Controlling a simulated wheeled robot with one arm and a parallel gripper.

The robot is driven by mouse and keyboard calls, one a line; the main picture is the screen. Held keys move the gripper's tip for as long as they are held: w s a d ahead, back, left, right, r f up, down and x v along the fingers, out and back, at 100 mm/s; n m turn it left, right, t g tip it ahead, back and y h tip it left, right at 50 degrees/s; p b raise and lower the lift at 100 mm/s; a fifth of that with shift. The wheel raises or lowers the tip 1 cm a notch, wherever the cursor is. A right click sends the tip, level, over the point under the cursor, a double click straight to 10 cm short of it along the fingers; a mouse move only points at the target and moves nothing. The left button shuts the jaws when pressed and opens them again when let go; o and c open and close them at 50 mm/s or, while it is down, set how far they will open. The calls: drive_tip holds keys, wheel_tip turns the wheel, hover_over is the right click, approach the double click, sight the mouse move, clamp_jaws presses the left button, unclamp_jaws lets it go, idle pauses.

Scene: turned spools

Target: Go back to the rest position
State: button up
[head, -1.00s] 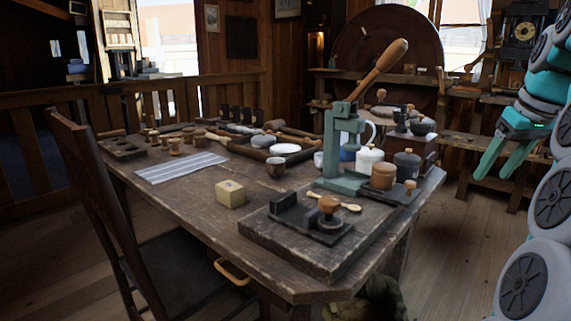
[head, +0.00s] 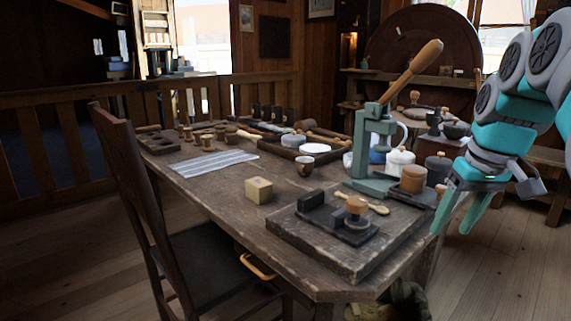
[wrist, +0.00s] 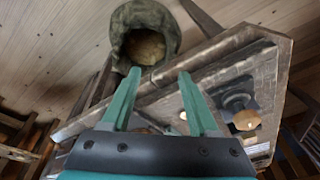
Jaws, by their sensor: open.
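My gripper (head: 458,212) hangs at the right of the head view, beside the right edge of the wooden table. Its two teal fingers are apart, with nothing between them. In the wrist view my gripper (wrist: 157,88) also shows open and empty, with the table (wrist: 215,55) beyond and below its fingers. The wooden table (head: 225,200) carries several turned spools (head: 207,142) at its far left, a striped cloth (head: 213,163), a small yellowish box (head: 258,189) and a green lever press (head: 371,150).
A dark chair (head: 135,175) stands at the table's left side. A sack (wrist: 143,35) with an open mouth sits on the floor by the table. A large round wooden disc (head: 420,55) stands at the back. Plank floor (head: 490,270) is clear at the lower right.

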drive_tip(key=s+a+f+g, duration=0.2)
drive_tip(key=s+a+f, duration=0.7)
drive_tip(key=a+f, duration=0.2)
drive_tip(key=s+a+f+g, duration=0.1)
drive_tip(key=s+a+f, duration=0.1)
drive_tip(key=s+f, duration=0.4)
drive_tip(key=s+a+f+g, duration=0.1)
drive_tip(key=s+a+f, duration=0.2)
drive_tip(key=s+f, duration=0.3)
drive_tip(key=s, duration=0.3)
drive_tip(key=shift+a+f+h, duration=0.2)
drive_tip(key=shift+f+h, duration=0.15)
drive_tip(key=shift+h, duration=0.05)
